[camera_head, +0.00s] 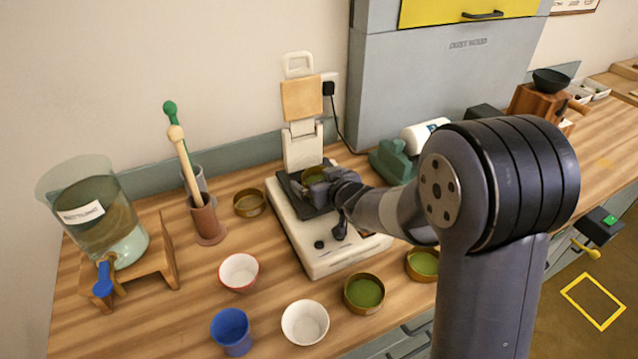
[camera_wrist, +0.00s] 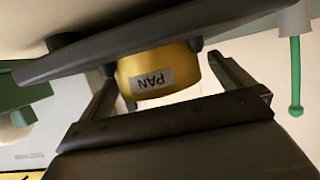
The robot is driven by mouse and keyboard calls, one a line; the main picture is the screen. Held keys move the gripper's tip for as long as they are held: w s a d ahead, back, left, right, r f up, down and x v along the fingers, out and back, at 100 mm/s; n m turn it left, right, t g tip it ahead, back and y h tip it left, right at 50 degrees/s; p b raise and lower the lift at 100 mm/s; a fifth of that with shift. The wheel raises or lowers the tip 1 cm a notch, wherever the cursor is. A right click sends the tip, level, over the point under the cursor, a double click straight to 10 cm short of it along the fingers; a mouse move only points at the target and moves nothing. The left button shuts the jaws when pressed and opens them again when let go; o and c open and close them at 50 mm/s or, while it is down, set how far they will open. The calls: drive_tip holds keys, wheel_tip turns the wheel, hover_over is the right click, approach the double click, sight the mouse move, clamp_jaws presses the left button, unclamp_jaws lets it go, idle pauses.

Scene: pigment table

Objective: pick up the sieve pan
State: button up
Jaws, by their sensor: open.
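The sieve pan (camera_wrist: 158,66) is a yellow-gold round pan with a label reading PAN. It sits against the dark plate (camera_wrist: 215,38) of the machine, and the wrist view shows it upside down. In the head view the pan (camera_head: 313,173) is a small gold and green shape on the white machine (camera_head: 318,255), partly hidden by my gripper (camera_head: 322,184). In the wrist view my gripper (camera_wrist: 163,76) is open, with one finger on each side of the pan. I cannot tell whether either finger touches it.
Gold-rimmed dishes with green contents (camera_head: 364,293) (camera_head: 424,264) stand in front of the machine. A green device (camera_head: 394,160) is behind my arm.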

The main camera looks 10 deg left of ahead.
drive_tip(key=shift+w, duration=0.1)
drive_tip(key=shift+c, duration=0.6)
drive_tip(key=c, duration=1)
